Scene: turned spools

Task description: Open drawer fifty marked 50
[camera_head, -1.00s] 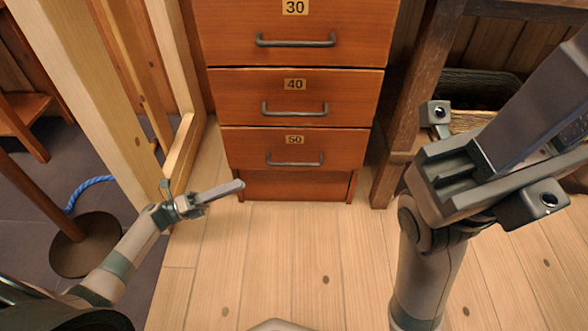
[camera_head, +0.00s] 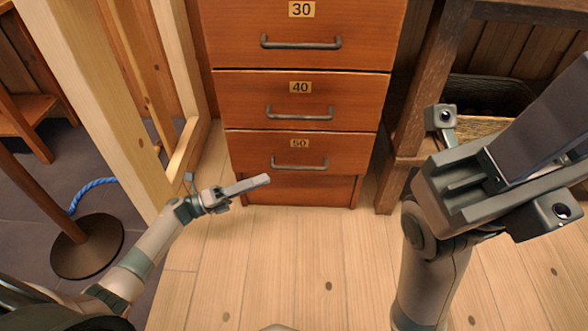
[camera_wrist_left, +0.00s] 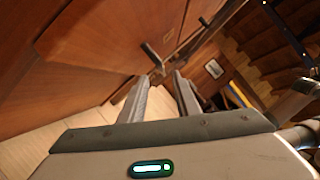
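Drawer fifty (camera_head: 345,150) is the lowest drawer of a reddish-brown wooden cabinet. It carries a small "50" label (camera_head: 299,143) and a dark bar handle (camera_head: 298,166), and looks shut. My left gripper (camera_head: 266,181) is in front of the drawer's lower left, just below and left of the handle, apart from it. In the left wrist view, its two fingers (camera_wrist_left: 162,92) are spread with nothing between them, and a dark handle (camera_wrist_left: 152,56) lies just beyond the tips. My right gripper (camera_head: 540,130) is close to the head camera at the right; its finger opening is unclear.
Drawers marked 40 (camera_head: 350,98) and 30 (camera_head: 370,28) sit above, both shut. A pale wooden frame (camera_head: 140,150) stands left of the cabinet, and a dark wooden bench (camera_head: 412,110) stands right. Bare plank floor (camera_head: 300,260) lies in front.

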